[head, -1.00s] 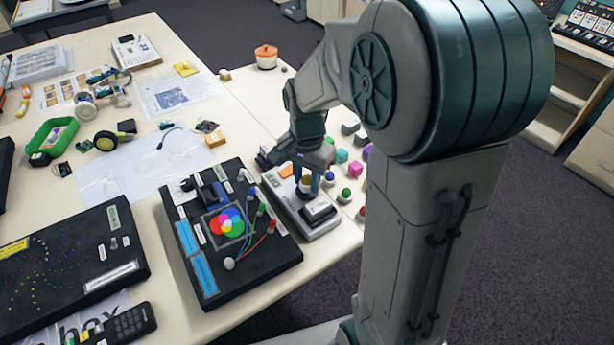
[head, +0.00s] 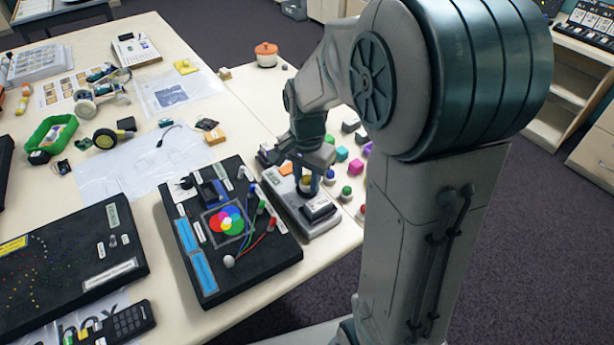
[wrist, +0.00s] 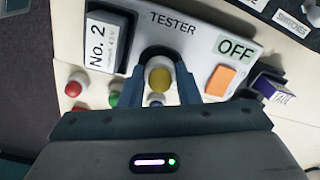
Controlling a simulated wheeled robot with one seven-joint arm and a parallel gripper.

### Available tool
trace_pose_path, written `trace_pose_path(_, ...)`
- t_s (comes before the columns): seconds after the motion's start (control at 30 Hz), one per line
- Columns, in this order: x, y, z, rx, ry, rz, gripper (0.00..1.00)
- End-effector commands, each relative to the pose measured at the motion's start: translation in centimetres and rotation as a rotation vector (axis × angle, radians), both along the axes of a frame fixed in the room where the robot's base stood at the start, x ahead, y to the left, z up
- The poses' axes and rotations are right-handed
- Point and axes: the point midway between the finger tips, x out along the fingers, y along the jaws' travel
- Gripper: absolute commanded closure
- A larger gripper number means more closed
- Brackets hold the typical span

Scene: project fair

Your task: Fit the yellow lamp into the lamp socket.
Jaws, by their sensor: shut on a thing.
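The yellow lamp (wrist: 159,76) has a round top and sits between the two fingers of my gripper (wrist: 159,88) in the wrist view. My gripper is shut on it. In the head view my gripper (head: 309,184) is over the grey tester box, and the lamp is a small yellow spot (head: 306,180) between the fingers. The dark round lamp socket (wrist: 160,53) shows partly around the lamp's upper side in the wrist view. The lamp and fingers hide the rest, so I cannot tell whether the lamp is seated.
The tester (wrist: 205,22) carries a "No. 2" block (wrist: 105,42), an orange switch (wrist: 219,80) and an "OFF" label. Red, green and other lamps lie beside it. A black board with coloured discs (head: 258,272) stands left of the tester in the head view.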

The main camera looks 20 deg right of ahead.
Motion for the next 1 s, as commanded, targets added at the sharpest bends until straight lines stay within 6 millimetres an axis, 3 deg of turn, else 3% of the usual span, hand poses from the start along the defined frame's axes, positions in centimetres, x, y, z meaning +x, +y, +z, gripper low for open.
trace_pose_path(0.37, -0.01, -0.01, -0.65, 0.000, 0.000, 0.000, 0.92)
trace_pose_path(0.4, 0.00, 0.00, -0.56, 0.000, 0.000, 0.000, 0.60)
trace_pose_path(0.47, -0.01, 0.00, -0.56, 0.000, 0.001, 0.000, 0.45)
trace_pose_path(0.83, -0.13, -0.14, -0.62, -0.001, 0.004, -0.002, 0.45)
trace_pose_path(1.0, -0.19, -0.18, -0.65, -0.002, 0.007, -0.002, 0.39)
